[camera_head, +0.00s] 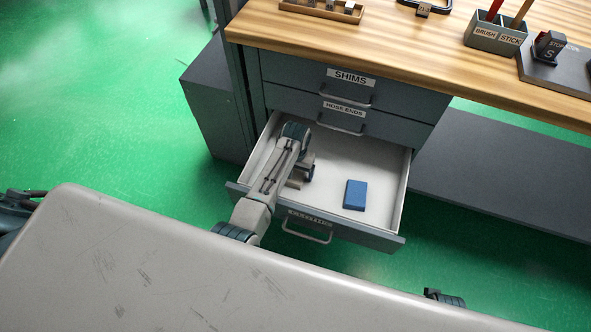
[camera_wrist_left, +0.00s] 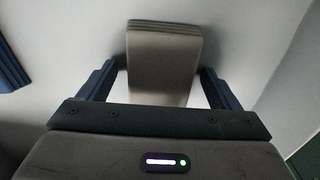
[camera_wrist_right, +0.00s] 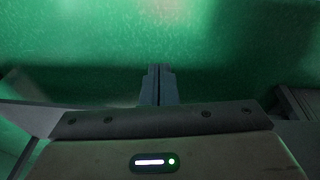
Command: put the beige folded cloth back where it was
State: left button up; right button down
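The beige folded cloth (camera_wrist_left: 163,62) lies on the white floor of the open bottom drawer (camera_head: 400,190). In the left wrist view it stands between the two fingers of my left gripper (camera_wrist_left: 160,82). The fingers are apart, with a gap at the cloth's left side and a narrower one at its right. In the head view my left arm reaches down into the drawer's left part, and the arm and gripper (camera_head: 302,177) mostly hide the cloth. My right gripper (camera_wrist_right: 160,82) has its fingers together with nothing between them, above the green floor.
A blue block (camera_head: 355,195) lies in the drawer's right part; its edge shows in the left wrist view (camera_wrist_left: 12,72). The drawers labelled SHIMS (camera_head: 350,78) and HOSE ENDS (camera_head: 345,112) above are closed. The wooden worktop (camera_head: 420,50) holds a brush holder (camera_head: 495,38) and other items.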

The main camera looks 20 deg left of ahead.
aim_at(295, 172)
pick_arm(q)
jog(key=shift+r, duration=0.2)
notch_tip(295, 172, up, 12)
jog(key=p, duration=0.2)
pick_arm(e)
notch_tip(295, 172, down, 6)
jog(key=s, duration=0.2)
jog(key=shift+d+r+g, duration=0.2)
jog(key=shift+d+g, duration=0.05)
jog(key=shift+g, duration=0.05)
pick_arm(q)
jog(key=shift+f, duration=0.1)
pick_arm(e)
jog(key=shift+s, duration=0.15)
